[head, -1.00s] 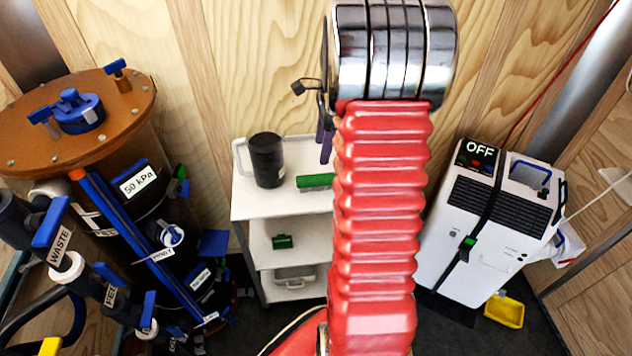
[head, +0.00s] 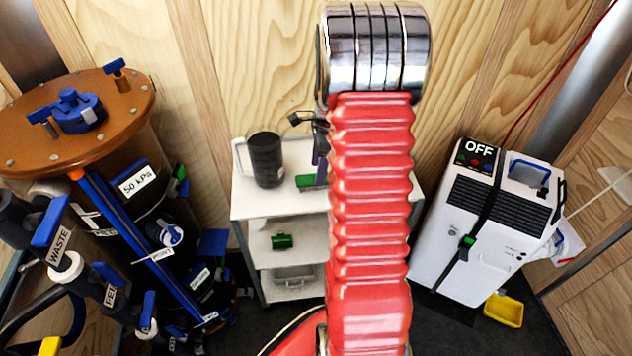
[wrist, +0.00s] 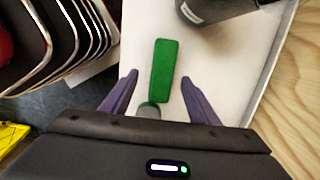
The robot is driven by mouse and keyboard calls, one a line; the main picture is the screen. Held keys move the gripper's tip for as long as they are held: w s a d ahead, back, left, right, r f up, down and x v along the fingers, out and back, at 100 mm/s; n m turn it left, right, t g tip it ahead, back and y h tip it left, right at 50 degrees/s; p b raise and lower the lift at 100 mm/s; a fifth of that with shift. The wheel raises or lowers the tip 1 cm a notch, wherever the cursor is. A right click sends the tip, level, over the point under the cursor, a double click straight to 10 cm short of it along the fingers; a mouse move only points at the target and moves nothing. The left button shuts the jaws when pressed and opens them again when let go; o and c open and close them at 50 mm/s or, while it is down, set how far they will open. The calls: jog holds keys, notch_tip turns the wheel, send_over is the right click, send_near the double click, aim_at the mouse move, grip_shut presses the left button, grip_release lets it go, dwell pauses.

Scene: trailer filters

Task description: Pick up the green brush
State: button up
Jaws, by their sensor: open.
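The green brush (wrist: 163,70) lies on the white top shelf of the cart in the wrist view, its long green block pointing away from my gripper. A grey part (wrist: 149,111) shows at its near end. My gripper (wrist: 158,92) is open, with one purple finger on each side of the brush's near part and gaps between. In the head view the green brush (head: 307,181) shows only in part; my red arm hides the rest. One purple finger (head: 319,150) shows beside my arm there, above the shelf.
A black mug (head: 266,160) stands on the white cart (head: 262,206), left of the brush. A green object (head: 282,241) and a grey container (head: 293,278) are on its lower shelves. A white machine marked OFF (head: 478,225) stands right; a brown-topped tank (head: 120,100) stands left.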

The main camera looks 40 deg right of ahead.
jog(key=shift+w+a+f, duration=0.1)
jog(key=shift+w+f, duration=0.1)
jog(key=shift+f, duration=1.1)
jog(key=shift+w+a+f, duration=0.1)
jog(key=shift+w+f, duration=0.05)
jog(key=shift+f, duration=1.1)
jog(key=shift+c, duration=0.6)
jog(key=c, duration=1.1)
notch_tip(320, 180, up, 10)
jog(key=shift+r, duration=0.1)
